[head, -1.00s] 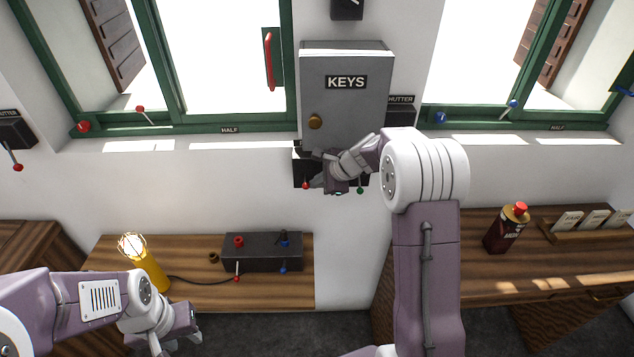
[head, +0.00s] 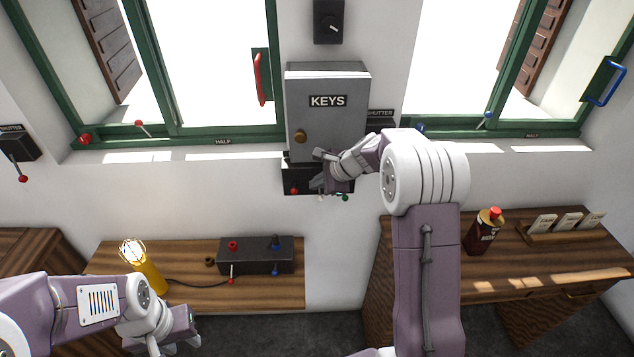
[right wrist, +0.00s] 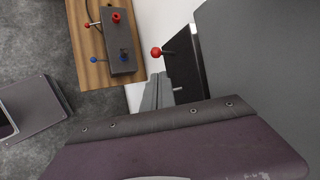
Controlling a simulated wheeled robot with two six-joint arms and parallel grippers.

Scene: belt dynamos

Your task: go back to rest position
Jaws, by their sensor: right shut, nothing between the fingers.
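My right gripper (head: 322,180) is shut and empty. In the head view it is in front of the black box (head: 289,176) under the grey KEYS cabinet (head: 328,122), overlapping part of that box; I cannot tell whether it touches. In the right wrist view its closed grey fingers (right wrist: 157,94) show beside a red-knobbed lever (right wrist: 156,52). My left gripper (head: 180,343) hangs low at the left, in front of the low wooden bench (head: 210,298). Its fingers look apart, with nothing seen between them.
A yellow lamp (head: 150,276) and a dark control box (head: 256,255) with small levers stand on the bench. On the right desk (head: 540,262) are a dark red bottle (head: 484,232) and a card holder (head: 556,232). Green-framed windows (head: 200,133) line the wall.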

